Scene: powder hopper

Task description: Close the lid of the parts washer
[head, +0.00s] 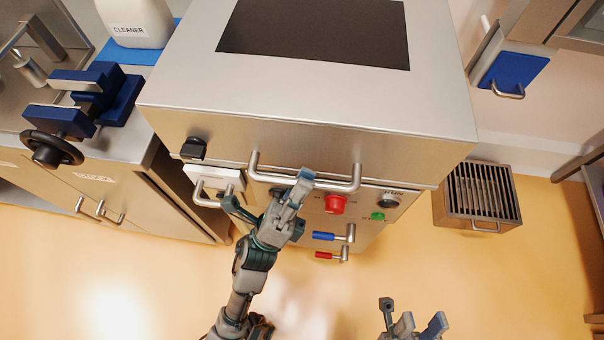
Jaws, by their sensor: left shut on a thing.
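The parts washer (395,205) stands in the middle of the head view. Its steel lid (420,100) has a dark window on top and lies over the body, with its front face towards me. I cannot tell whether a small gap is left under its edge. A bar handle (345,186) runs along the lid's front. My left gripper (283,190) is at the left half of this handle and shut on it, hiding part of the bar and some of the panel behind. My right gripper (412,316) is open and empty at the bottom edge, apart from the washer.
The front panel has a red knob (335,204), a green button (377,216), and blue (323,236) and red (324,255) valve levers. A blue vise (95,100) and a cleaner bottle (135,22) stand on the left bench. A grated box (480,197) is at right. The floor in front is clear.

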